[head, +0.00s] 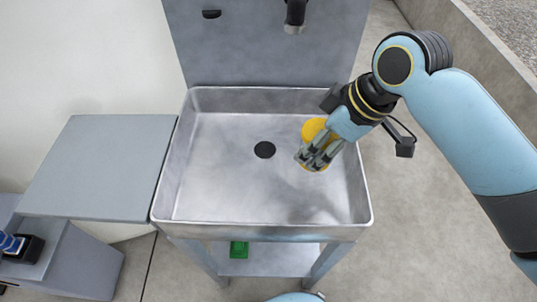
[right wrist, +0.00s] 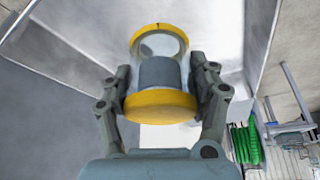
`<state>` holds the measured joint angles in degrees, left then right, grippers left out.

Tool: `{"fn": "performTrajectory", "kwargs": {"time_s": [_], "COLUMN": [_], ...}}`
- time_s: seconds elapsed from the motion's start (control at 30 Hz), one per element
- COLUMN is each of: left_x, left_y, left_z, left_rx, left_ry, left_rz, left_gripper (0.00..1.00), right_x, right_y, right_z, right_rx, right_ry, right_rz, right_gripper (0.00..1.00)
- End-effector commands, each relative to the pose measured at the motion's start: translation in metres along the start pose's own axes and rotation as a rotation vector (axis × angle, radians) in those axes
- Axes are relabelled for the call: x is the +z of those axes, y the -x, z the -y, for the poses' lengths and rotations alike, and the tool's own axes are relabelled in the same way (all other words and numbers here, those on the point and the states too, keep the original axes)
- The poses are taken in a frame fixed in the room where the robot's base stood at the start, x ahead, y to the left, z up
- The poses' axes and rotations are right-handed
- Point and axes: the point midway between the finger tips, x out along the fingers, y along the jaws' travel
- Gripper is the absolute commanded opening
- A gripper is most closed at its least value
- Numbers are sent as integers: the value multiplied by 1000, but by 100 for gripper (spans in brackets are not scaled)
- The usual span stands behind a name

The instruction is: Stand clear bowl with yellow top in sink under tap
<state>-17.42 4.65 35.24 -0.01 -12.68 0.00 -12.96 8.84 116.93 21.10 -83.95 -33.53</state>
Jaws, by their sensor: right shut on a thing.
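The clear bowl with yellow top (right wrist: 160,70) is between the fingers of my right gripper (right wrist: 163,95) in the right wrist view. It has a yellow band at each end and a clear middle. In the head view the yellow top (head: 313,129) shows partly behind my right gripper (head: 313,158), which is shut on it over the right side of the sink (head: 215,180). Whether the bowl touches the sink floor I cannot tell. The tap (head: 295,15) is at the top of the head view, above the sink's back wall. My left gripper is not in view.
A dark round drain (head: 265,150) lies in the middle of the sink floor. The sink is otherwise clear. A grey side counter (head: 100,165) adjoins on the left. A green thing (head: 239,249) sits on the shelf below.

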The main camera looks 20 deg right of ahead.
Motion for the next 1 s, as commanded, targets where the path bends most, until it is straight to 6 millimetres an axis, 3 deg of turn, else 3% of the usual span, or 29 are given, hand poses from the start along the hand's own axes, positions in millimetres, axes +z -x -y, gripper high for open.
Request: {"fn": "performTrajectory", "kwargs": {"time_s": [0.1, 0.27, 0.7, 0.87, 1.0], "left_x": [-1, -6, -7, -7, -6], "left_y": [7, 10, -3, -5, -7], "left_z": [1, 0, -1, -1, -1], "left_rx": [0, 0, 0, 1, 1], "left_ry": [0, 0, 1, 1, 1], "left_rz": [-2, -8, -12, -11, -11], "left_gripper": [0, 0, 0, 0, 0], "right_x": [12, 14, -49, -58, -52], "right_y": [8, 8, -82, -95, -111], "right_z": [-27, -44, -67, -71, -71], "right_rx": [-10, -25, -29, -28, -29], "right_ry": [38, 50, 50, 52, 51], "right_rz": [5, 1, 0, 3, 5], "right_gripper": [18, 18, 18, 18, 18]}}
